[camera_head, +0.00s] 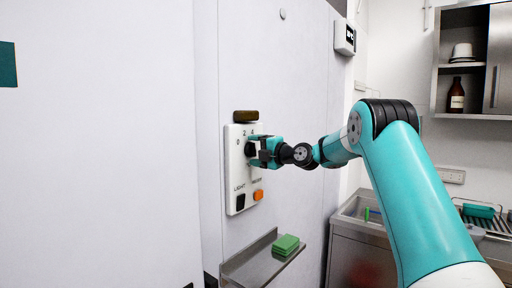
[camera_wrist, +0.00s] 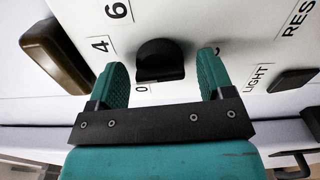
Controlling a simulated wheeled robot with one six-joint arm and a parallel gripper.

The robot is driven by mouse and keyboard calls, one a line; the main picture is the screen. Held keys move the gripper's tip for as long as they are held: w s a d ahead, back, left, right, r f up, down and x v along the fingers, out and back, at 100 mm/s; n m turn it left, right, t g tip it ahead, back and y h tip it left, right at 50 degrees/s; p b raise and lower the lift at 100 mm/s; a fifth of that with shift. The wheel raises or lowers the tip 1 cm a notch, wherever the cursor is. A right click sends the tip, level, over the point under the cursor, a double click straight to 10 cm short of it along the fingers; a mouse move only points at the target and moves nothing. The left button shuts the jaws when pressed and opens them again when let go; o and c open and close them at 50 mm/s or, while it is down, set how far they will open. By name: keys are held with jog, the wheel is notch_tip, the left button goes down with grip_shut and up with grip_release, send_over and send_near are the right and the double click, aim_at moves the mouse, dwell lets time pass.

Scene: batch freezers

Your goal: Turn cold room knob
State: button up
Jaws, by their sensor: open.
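The knob (camera_wrist: 160,60) is black and round with a raised grip, on a white control panel (camera_head: 233,190) with the marks 0, 4 and 6 in sight in the wrist view. The panel is fixed to the pale wall. My gripper (camera_head: 255,150) is at the panel in the head view and covers much of the knob. In the wrist view my gripper (camera_wrist: 160,80) is open, with one teal finger on each side of the knob. A gap shows between the knob and each finger. Which mark the knob points to is unclear.
Below the knob are a black light switch (camera_head: 241,202) and an orange button (camera_head: 258,195). A brown bar (camera_head: 246,116) sits just above the panel. A metal shelf (camera_head: 245,264) with green pads (camera_head: 286,244) juts out below. A sink counter (camera_head: 355,225) stands at right.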

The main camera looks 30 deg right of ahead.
jog(key=c, duration=0.9)
jog(key=shift+f+m+b, duration=0.15)
jog(key=shift+m+b, duration=0.15)
jog(key=shift+b, duration=0.35)
jog(key=shift+m+b, duration=4.65)
jog(key=shift+m, duration=1.65)
